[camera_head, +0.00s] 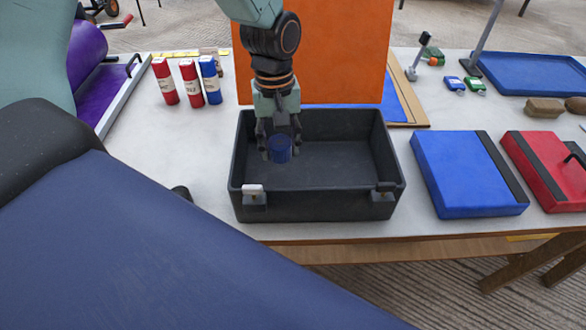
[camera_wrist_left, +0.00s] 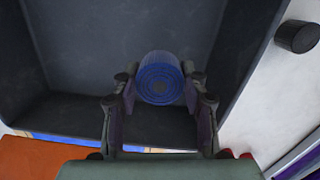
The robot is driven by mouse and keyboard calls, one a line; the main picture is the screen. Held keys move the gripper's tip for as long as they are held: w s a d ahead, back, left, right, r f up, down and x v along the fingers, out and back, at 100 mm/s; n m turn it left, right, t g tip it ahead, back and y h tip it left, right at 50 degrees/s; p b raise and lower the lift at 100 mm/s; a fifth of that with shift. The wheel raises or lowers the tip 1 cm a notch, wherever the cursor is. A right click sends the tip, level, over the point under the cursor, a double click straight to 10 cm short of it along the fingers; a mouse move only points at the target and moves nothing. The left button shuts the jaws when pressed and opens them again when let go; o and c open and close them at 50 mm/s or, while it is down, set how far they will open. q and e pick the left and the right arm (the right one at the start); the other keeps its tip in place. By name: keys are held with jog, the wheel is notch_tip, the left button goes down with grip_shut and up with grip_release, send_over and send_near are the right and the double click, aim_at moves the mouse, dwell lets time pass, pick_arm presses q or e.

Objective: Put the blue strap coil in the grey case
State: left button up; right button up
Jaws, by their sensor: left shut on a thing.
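The blue strap coil (camera_head: 280,150) is held between the fingers of my left gripper (camera_head: 279,148), inside the outline of the open grey case. In the left wrist view the coil (camera_wrist_left: 160,78) shows its round spiral face between the two fingers of the gripper (camera_wrist_left: 160,95). The dark grey case (camera_head: 318,208) stands on the white table with two latches on its front wall. Its floor and walls also show in the left wrist view (camera_wrist_left: 60,45). I cannot tell whether the coil touches the case floor. My right gripper is not in view.
An orange panel (camera_head: 315,50) stands behind the case. Two red cylinders (camera_head: 190,84) and a blue one (camera_head: 209,80) stand at the left. A blue flat case (camera_head: 460,172) and a red one (camera_head: 545,165) lie to the right. A dark knob (camera_head: 181,193) is left of the case.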

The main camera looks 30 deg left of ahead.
aim_at(281, 177)
pick_arm(q)
jog(key=f, duration=0.3)
jog(key=shift+w+a+f, duration=0.25)
jog(key=shift+a+f, duration=0.05)
jog(key=shift+a, duration=0.1)
jog(key=f, duration=0.1)
jog(key=b, duration=0.1)
jog(key=f, duration=0.1)
jog(key=shift+s+d+f, duration=0.3)
jog(key=shift+w+f, duration=0.1)
jog(key=shift+f, duration=0.25)
jog(key=shift+w+a+f, duration=0.1)
jog(key=shift+w+a, duration=0.1)
jog(key=shift+s+d, duration=0.1)
jog(key=shift+s, duration=0.15)
jog(key=o, duration=1.3)
jog(key=shift+w+f, duration=0.2)
jog(key=shift+s+r, duration=0.1)
jog(key=shift+s, duration=0.05)
